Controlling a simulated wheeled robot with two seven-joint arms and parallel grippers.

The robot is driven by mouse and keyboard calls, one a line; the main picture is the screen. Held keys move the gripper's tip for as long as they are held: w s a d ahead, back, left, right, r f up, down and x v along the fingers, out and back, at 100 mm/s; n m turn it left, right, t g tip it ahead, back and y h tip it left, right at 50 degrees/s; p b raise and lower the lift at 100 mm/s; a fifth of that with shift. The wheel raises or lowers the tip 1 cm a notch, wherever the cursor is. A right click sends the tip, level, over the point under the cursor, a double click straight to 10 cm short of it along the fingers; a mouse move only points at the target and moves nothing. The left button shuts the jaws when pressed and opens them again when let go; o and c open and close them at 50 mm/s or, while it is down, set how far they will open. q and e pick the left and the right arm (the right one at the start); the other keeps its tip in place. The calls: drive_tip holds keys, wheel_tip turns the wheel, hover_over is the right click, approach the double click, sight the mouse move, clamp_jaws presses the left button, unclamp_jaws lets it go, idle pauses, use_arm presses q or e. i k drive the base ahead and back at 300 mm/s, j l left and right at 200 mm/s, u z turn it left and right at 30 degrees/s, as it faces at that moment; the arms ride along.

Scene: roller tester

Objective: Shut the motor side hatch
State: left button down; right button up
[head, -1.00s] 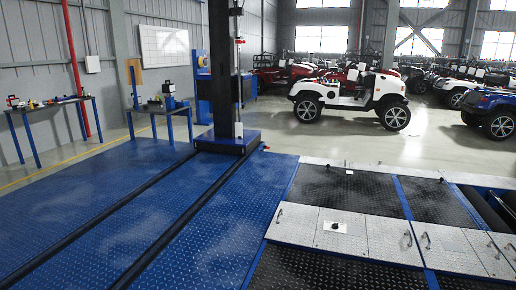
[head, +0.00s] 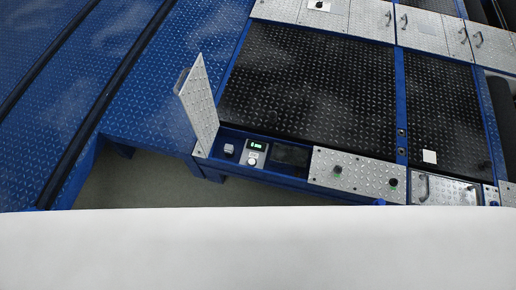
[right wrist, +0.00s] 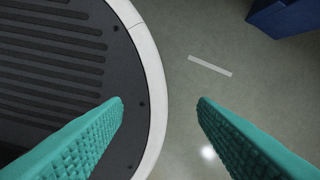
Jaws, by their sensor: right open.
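A silver tread-plate hatch (head: 200,106) stands raised, nearly upright, at the left end of the blue-framed strip in the head view. Beside it is an open compartment (head: 284,155) with a small box showing a green display (head: 257,146) and a grey knob-like part (head: 229,149). I take this raised lid to be the motor side hatch. My right gripper (right wrist: 163,100) shows only in the right wrist view. Its teal fingers are wide apart with nothing between them, above the grey floor. My left gripper is not in view.
A closed silver panel with black knobs (head: 358,175) lies right of the compartment, then a silver lid with a handle (head: 443,190). Black tread plates (head: 305,90) lie behind. Grey floor (head: 150,183) is clear in front. A blue structure (right wrist: 285,15) is at the wrist view's upper right.

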sight(195, 96)
drive_tip(key=j+z, duration=0.2)
drive_tip(key=j, duration=0.35)
drive_tip(key=j+z, duration=0.25)
drive_tip(key=j, duration=0.25)
drive_tip(key=j+z, duration=0.2)
drive_tip(key=j, duration=0.35)
drive_tip(key=k+j+z, duration=0.2)
drive_tip(key=j, duration=0.3)
drive_tip(key=j+z, duration=0.25)
drive_tip(key=j, duration=0.25)
